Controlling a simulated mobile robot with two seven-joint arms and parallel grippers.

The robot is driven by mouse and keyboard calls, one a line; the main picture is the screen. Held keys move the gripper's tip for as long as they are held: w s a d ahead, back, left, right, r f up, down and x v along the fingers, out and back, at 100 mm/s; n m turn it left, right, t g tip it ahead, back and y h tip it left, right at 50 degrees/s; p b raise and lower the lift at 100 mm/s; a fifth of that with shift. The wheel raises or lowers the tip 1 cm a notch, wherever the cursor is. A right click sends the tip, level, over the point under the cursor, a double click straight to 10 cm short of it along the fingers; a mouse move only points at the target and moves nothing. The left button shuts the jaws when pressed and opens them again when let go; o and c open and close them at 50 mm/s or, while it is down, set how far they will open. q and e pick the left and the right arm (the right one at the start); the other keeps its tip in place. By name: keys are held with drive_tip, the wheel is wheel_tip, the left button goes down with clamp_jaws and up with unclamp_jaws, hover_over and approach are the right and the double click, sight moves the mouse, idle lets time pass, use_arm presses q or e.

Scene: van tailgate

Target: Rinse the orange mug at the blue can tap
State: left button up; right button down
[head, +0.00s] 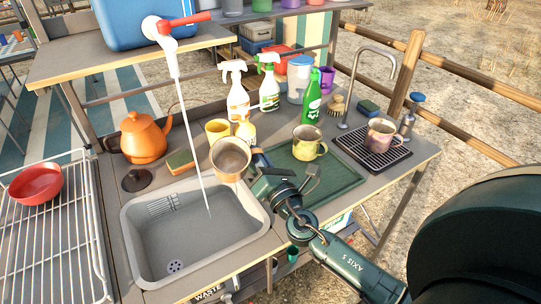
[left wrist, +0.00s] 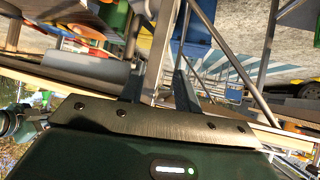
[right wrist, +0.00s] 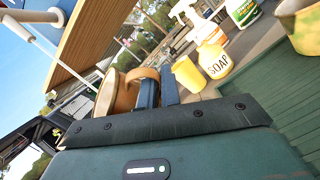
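The orange mug (head: 229,176) hangs over the right back part of the sink (head: 130,222). Its mouth looks rounder than the other mugs', so it seems tilted toward the head camera. My right gripper (head: 258,160) is shut on its handle, also seen in the right wrist view (right wrist: 158,92). The blue can (head: 130,22) stands on the upper shelf; its white tap (head: 157,29) with a red lever (head: 190,20) is running. The stream (head: 190,138) passes left of the mug in the head view and falls into the sink. My left gripper (left wrist: 158,85) is open and empty, away from the counter.
An orange kettle (head: 143,138), a sponge (head: 182,161) and a yellow mug (head: 217,130) stand behind the sink. A soap bottle (head: 245,128) is close behind the held mug. Another mug (head: 309,143) sits on the green mat (head: 330,180). A rack (head: 60,250) is at left.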

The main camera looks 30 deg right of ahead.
sight(227, 158)
drive_tip(key=w+a, duration=0.2)
drive_tip(key=w+a+f+b, duration=0.1)
drive_tip(key=w+a, duration=0.1)
drive_tip(key=shift+w+f, duration=0.15)
drive_tip(key=shift+w, duration=0.1)
drive_tip(key=shift+w+a+f+b, duration=0.2)
drive_tip(key=shift+w+a+b, duration=0.2)
drive_tip(key=shift+w+a, duration=0.5)
use_arm(q)
drive_tip(key=shift+w+d, duration=0.25)
drive_tip(key=shift+d, duration=0.1)
use_arm(e)
drive_tip(key=shift+w+a, duration=0.1)
drive_tip(key=shift+w, duration=0.15)
use_arm(q)
drive_tip(key=shift+s+f, duration=0.15)
drive_tip(key=shift+f, duration=0.1)
use_arm(e)
drive_tip(key=shift+w, duration=0.1)
drive_tip(key=shift+w+d, duration=0.3)
drive_tip(key=shift+d, duration=0.2)
use_arm(q)
drive_tip(key=shift+f, duration=0.2)
use_arm(e)
drive_tip(key=shift+s+a, duration=0.15)
use_arm(q)
drive_tip(key=shift+r, duration=0.15)
use_arm(e)
drive_tip(key=shift+s+a, duration=0.25)
drive_tip(key=shift+a, duration=0.1)
